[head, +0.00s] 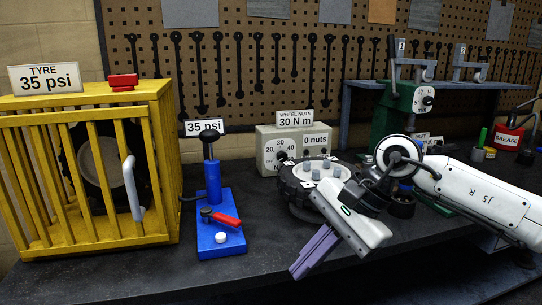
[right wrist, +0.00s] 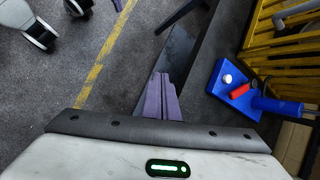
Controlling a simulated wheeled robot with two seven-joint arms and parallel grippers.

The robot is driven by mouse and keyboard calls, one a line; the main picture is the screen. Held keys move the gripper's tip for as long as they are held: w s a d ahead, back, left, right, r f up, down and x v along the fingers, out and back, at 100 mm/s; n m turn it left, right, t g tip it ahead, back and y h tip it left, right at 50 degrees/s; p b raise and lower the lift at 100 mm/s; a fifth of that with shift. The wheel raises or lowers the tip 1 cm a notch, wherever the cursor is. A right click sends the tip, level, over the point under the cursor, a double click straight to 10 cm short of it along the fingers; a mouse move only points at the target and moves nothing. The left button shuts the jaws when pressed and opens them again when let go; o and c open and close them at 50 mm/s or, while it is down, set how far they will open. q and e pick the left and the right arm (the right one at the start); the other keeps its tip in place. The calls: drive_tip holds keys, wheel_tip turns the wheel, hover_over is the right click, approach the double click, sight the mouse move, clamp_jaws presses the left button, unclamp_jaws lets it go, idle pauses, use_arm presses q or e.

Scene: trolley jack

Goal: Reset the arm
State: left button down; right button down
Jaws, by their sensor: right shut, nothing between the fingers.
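My right gripper (head: 314,254) reaches in from the right over the front edge of the bench. Its purple fingers are together with nothing between them. In the right wrist view the closed fingers (right wrist: 162,98) point out past the bench edge toward the floor. The right arm (head: 470,195) is white and bent above the bench, partly hiding the round hub with wheel nuts (head: 322,172). My left gripper does not show in the head view.
A yellow cage (head: 75,240) with a tyre inside stands at left. A blue pump (head: 222,240) with a red lever is left of the gripper; it also shows in the right wrist view (right wrist: 240,92). A torque box (head: 265,160) and green press (head: 395,115) stand behind. The front bench between pump and gripper is clear.

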drive_tip(key=s+a+f+m+y, duration=0.2)
drive_tip(key=s+a+m+y, duration=0.2)
drive_tip(key=a+m+y, duration=0.65)
drive_tip(key=w+d+f+m+t+h, duration=0.2)
drive_tip(key=d+f+m+t, duration=0.35)
drive_tip(key=m, duration=0.65)
drive_tip(key=w+d+f+m+t+h, duration=0.1)
drive_tip(key=d+f+m+t, duration=0.5)
drive_tip(key=m, duration=0.6)
drive_tip(key=s+d+f+m+t+h, duration=0.1)
drive_tip(key=s+d+f+m+h, duration=0.4)
drive_tip(key=d+f+m+h, duration=0.55)
drive_tip(key=s+d+f+m+g+h, duration=0.1)
drive_tip(key=s+d+f+m+g, duration=0.2)
drive_tip(key=s+d+f+m, duration=0.4)
drive_tip(key=s+d+f+m+g+h, duration=0.1)
drive_tip(key=s+d+f+m+g, duration=0.15)
drive_tip(key=s+d+f, duration=0.5)
drive_tip(key=s+a+f+m+t+y, duration=0.1)
drive_tip(key=a+m, duration=0.4)
drive_tip(key=a, duration=1)
drive_tip(key=shift+s, duration=0.5)
